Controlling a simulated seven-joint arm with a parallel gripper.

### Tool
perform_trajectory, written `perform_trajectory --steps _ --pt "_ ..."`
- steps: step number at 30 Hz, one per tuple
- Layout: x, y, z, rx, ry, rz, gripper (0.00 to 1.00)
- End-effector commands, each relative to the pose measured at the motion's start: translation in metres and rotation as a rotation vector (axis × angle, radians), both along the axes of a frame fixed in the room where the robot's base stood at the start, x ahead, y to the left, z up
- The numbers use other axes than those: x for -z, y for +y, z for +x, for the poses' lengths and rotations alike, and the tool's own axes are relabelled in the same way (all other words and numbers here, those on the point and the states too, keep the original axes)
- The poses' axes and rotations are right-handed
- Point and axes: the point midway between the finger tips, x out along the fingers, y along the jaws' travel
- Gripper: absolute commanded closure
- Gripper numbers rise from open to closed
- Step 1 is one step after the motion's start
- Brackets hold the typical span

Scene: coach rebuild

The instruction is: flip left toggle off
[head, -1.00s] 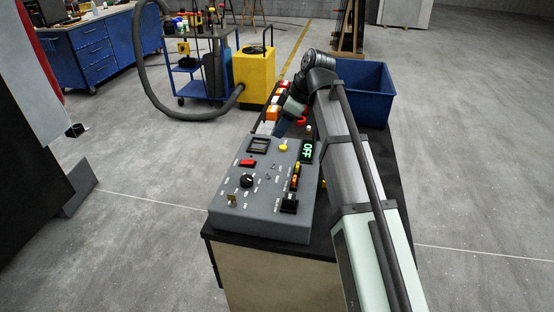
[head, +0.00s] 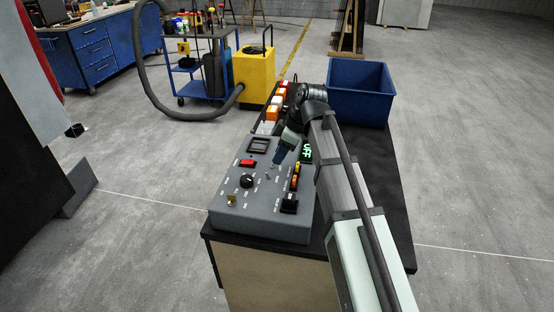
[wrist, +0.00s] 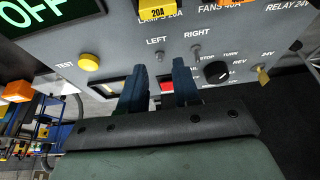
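The grey control panel (head: 235,215) lies on the dark bench top. In the wrist view the left toggle (wrist: 160,56) is a small metal lever below the label LEFT. The right toggle (wrist: 196,50) stands to its right, below RIGHT, and also shows in the head view (head: 267,177). My gripper (wrist: 160,65) has its two blue fingers spread with nothing held. The left toggle appears in the gap between the fingertips; I cannot tell whether they touch it. In the head view my gripper (head: 277,161) is low over the panel and hides part of that area.
A red switch (wrist: 167,86), a black knob (wrist: 216,72), a yellow button (wrist: 89,62), a key switch (wrist: 263,75) and a green OFF display (wrist: 45,15) surround the toggles. A blue bin (head: 360,95) stands at the back right of the bench.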

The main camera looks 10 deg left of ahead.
Motion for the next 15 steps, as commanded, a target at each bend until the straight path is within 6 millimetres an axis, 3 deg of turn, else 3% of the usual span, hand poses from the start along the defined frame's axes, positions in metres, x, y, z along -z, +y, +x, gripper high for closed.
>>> perform_trajectory --steps 6,15 --pt "0.021 0.009 0.0 0.0 0.0 0.0 0.68" --pt "0.029 0.012 0.0 0.0 -0.001 0.0 0.68"
